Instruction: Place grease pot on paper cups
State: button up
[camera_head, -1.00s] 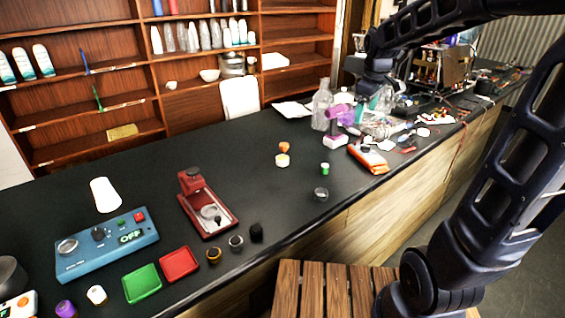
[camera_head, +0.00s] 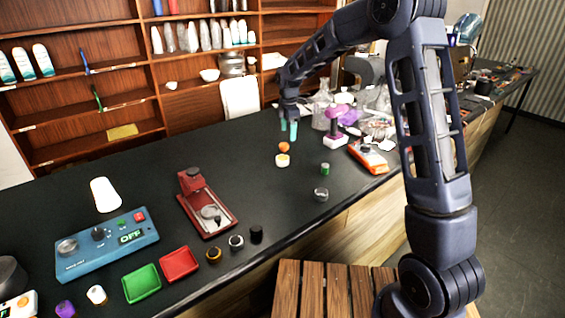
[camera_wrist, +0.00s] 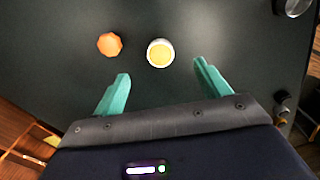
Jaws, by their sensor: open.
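The grease pot appears to be the small round white pot with yellow content (camera_head: 282,161), standing open on the black counter. It also shows in the wrist view (camera_wrist: 160,53), just beyond the gap between my fingertips. My gripper (camera_head: 288,129) has teal fingers, spread apart and empty in the wrist view (camera_wrist: 161,70). It hangs over the counter behind the pot, apart from it. The paper cups appear to be the white tapered cup stack (camera_head: 104,195) at the left of the counter, behind the blue control box.
An orange faceted cap (camera_head: 284,147) sits close to the pot. A small green-and-white container (camera_head: 325,169) and a glass cup (camera_head: 321,194) stand to the right. A red device (camera_head: 207,204) and blue box (camera_head: 108,244) occupy the left. The counter between red device and pot is clear.

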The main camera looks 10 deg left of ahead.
jog(key=a+f, duration=0.2)
send_over(282, 158)
jog(key=shift+n, duration=0.4)
jog(key=f, duration=0.5)
jog(key=shift+w+d, duration=0.25)
jog(key=shift+w, duration=0.1)
jog(key=shift+s+a+f, duration=0.1)
jog(key=shift+s+f, duration=0.1)
jog(key=shift+f, duration=1.2)
jog(key=shift+s+a+f, duration=0.1)
jog(key=shift+s+f, duration=0.1)
jog(key=shift+f, duration=1.15)
jog(key=c, duration=1.2)
jog(key=shift+r, duration=0.15)
